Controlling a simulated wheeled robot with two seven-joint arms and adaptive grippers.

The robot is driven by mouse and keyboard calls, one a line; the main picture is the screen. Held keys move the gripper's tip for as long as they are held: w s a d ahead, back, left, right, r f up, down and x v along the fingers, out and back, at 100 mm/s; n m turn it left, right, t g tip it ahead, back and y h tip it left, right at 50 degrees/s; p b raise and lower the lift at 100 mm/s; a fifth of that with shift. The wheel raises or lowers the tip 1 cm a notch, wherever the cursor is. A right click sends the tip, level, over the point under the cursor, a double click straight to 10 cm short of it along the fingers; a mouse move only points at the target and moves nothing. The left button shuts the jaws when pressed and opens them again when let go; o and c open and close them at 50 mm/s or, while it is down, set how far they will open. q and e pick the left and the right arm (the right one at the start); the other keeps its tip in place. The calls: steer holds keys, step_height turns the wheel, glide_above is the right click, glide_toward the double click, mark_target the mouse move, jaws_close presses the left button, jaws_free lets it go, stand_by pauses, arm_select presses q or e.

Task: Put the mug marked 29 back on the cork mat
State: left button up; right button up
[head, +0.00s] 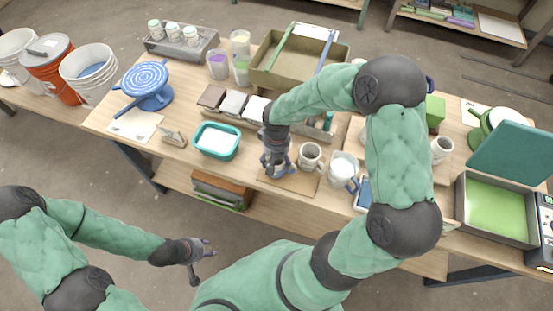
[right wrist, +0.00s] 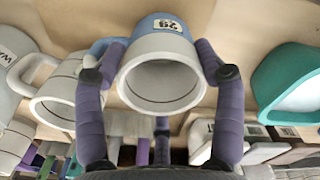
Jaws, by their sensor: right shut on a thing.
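The mug marked 29 (right wrist: 162,65) is blue and white, with its number label showing and its open mouth facing the right wrist camera. My right gripper (right wrist: 160,75) has a finger on each side of it and is shut on it. In the head view the right gripper (head: 277,160) largely hides the mug (head: 281,169). The tan cork mat (head: 300,184) lies at the table's front edge, under the gripper and mug. I cannot tell whether the mug touches it. My left gripper (head: 203,262) is open and empty, in front of the table.
A beige mug (head: 310,156) and a white mug with a blue handle (head: 343,170) stand close right of the gripper. A teal tray (head: 217,141) is to the left. Glaze tiles (head: 233,103) and a large tan bin (head: 270,78) are behind.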

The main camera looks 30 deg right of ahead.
steer(key=shift+r, duration=0.15)
steer(key=o, duration=1)
steer(key=shift+f, duration=0.25)
steer(key=o, duration=0.4)
steer(key=shift+r, duration=0.15)
steer(key=shift+r, duration=0.3)
step_height(320, 180, up, 12)
steer(key=p, duration=0.2)
steer(key=shift+f+p, duration=0.2)
steer(key=shift+p, duration=0.2)
